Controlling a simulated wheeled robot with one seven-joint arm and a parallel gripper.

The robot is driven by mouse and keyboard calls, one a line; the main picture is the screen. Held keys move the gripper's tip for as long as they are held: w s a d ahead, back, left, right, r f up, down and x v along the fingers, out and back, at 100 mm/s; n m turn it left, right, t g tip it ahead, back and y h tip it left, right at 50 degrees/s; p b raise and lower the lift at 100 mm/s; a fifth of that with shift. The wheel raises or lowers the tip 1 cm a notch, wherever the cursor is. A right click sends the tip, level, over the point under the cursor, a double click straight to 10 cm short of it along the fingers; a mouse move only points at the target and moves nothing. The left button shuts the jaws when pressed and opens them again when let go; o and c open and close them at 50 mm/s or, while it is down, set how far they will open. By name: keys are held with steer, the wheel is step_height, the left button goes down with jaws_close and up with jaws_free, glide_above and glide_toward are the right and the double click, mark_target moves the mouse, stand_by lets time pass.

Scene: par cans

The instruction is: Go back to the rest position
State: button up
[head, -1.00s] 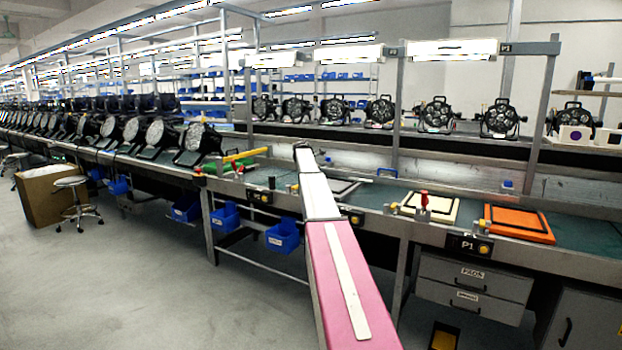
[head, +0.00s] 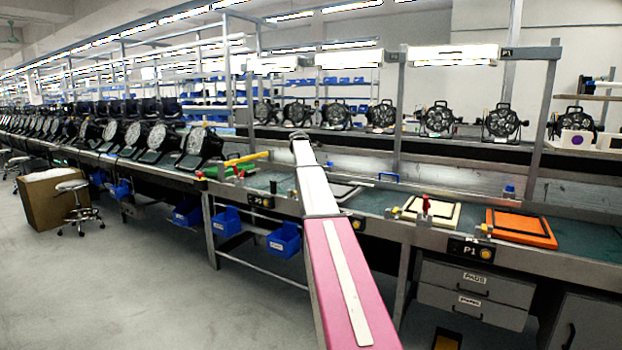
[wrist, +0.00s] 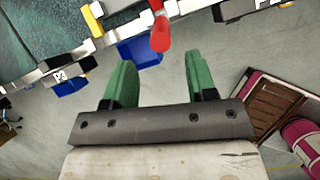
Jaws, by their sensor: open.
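My gripper (wrist: 160,88) shows in the wrist view with two green fingers spread apart and nothing between them. It hangs in front of the bench edge, over the grey floor. In the head view my pink and white arm reaches forward to the bench, and the gripper itself cannot be made out there.
The long bench has a cream board (head: 432,211) and an orange board (head: 521,228) on its right part. A red-handled clamp (head: 426,204) stands by the cream board; a red handle (wrist: 161,30) shows near my fingers. Blue bins (head: 285,240) hang below.

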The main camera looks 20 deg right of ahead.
steer(key=v, duration=0.3)
steer(key=shift+r, duration=0.1)
steer(key=s+a+f+m+y, duration=0.1)
steer(key=s+a+f+m, duration=0.3)
steer(key=s+a+f, duration=0.35)
steer(key=s+a+f+m+g, duration=0.1)
steer(key=s+a+f+m, duration=0.25)
steer(key=s+f, duration=0.6)
steer(key=s+a+f+m+y, duration=0.1)
steer(key=s+a+f+m, duration=0.2)
steer(key=s+a+f, duration=0.55)
steer(key=s+a+f+m, duration=0.3)
steer(key=s+f+m, duration=0.1)
steer(key=s, duration=0.5)
steer(key=s+a+f+m+g+y, duration=0.1)
steer(key=s+a+f+m, duration=0.3)
steer(key=s, duration=0.6)
steer(key=s+a+f+m+g+y, duration=0.1)
steer(key=s+a+f+m, duration=0.2)
steer(key=s+f, duration=0.5)
steer(key=shift+s+a+m, duration=0.25)
steer(key=shift+s+m, duration=0.6)
steer(key=shift+s, duration=0.1)
